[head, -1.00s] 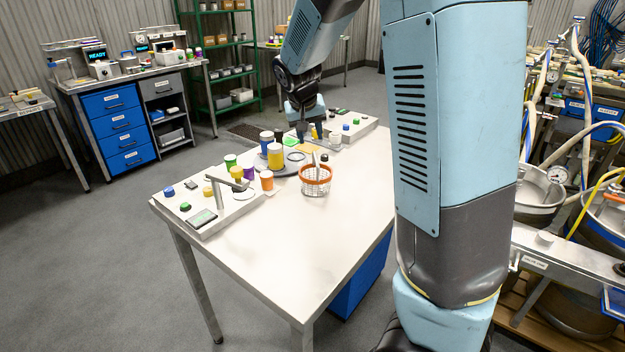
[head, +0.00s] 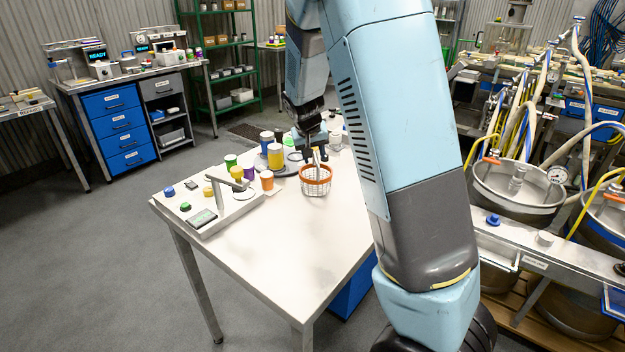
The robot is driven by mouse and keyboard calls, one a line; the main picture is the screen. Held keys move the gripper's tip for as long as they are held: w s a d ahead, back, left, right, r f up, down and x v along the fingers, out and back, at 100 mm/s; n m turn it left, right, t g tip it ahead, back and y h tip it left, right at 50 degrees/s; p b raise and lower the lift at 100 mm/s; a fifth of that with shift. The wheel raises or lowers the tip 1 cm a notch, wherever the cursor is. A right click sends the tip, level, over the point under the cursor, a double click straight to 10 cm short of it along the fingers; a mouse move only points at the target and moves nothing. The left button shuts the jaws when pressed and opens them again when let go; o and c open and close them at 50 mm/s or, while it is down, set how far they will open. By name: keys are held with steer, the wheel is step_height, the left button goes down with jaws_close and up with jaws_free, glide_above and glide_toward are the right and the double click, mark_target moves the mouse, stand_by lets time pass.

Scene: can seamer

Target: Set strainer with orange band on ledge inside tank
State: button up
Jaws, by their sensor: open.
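The strainer (head: 316,182), a wire mesh basket with an orange band around its rim, stands upright on the white table. A pale handle-like part rises from its far side. My gripper (head: 314,153) is open, pointing down just above and behind the strainer, close to that upright part. I cannot tell whether the fingers are around it or touching it. At the right stand open steel tanks: one nearer the middle (head: 517,193) and one cut off by the right edge (head: 608,215). Any ledge inside them is too small to make out.
The white table (head: 270,245) is bare toward its front. Several coloured cups, a yellow one (head: 275,156) among them, stand left of the strainer beside a small device (head: 205,217). Hoses (head: 545,90) rise around the tanks, and a metal rail (head: 545,245) runs in front.

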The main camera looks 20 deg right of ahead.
steer(key=x, duration=0.4)
steer(key=shift+w+d+f, duration=0.2)
steer(key=shift+d, duration=0.1)
jaws_close()
